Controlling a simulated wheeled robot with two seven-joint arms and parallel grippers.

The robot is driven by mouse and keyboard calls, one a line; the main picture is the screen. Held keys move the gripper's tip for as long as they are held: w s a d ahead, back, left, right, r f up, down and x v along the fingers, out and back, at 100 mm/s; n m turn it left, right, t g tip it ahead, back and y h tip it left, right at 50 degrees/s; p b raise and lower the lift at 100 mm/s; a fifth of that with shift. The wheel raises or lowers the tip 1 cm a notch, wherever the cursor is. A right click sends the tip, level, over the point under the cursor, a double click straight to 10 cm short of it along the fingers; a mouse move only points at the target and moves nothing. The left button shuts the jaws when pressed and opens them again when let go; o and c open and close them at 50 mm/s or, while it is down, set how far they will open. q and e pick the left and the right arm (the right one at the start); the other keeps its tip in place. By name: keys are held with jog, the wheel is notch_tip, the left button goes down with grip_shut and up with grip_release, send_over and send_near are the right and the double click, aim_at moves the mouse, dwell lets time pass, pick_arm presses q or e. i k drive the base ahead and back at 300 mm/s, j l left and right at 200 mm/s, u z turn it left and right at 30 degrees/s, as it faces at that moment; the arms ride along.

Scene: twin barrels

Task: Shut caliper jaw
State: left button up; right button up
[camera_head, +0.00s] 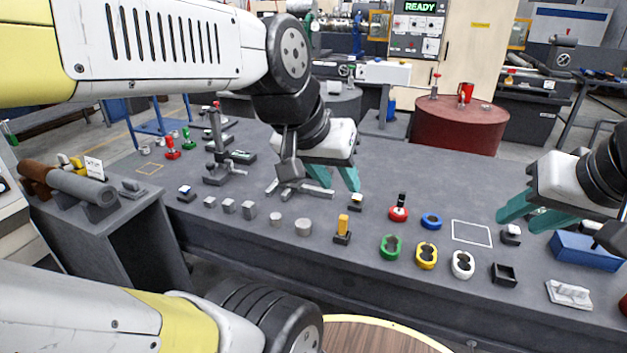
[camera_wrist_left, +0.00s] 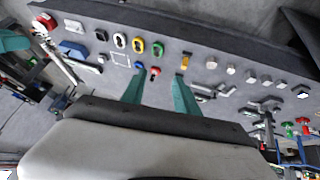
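A grey metal caliper (camera_head: 316,191) lies flat on the workbench, partly hidden behind my left arm in the head view. In the left wrist view, grey metal parts that look like it (camera_wrist_left: 222,91) lie just right of the fingers. How wide its jaw stands is too small to tell. My left gripper (camera_head: 337,180) is above the bench by the caliper's right end. Its two teal fingers (camera_wrist_left: 157,91) are apart with nothing between them. My right gripper (camera_head: 519,220) is open and empty over the bench's right part.
A yellow-topped block (camera_head: 342,229), grey cylinders (camera_head: 303,227) and several coloured rings (camera_head: 426,256) stand along the near edge. A gauge stand (camera_head: 217,150) rises left of the caliper. A blue box (camera_head: 586,251) sits at the right. The back middle of the bench is clear.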

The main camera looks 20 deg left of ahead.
aim_at(290, 189)
jog(key=i+j, duration=0.6)
jog(key=j, duration=0.15)
jog(key=i+j+z, duration=0.1)
jog(key=i+j, duration=0.2)
jog(key=j, duration=0.1)
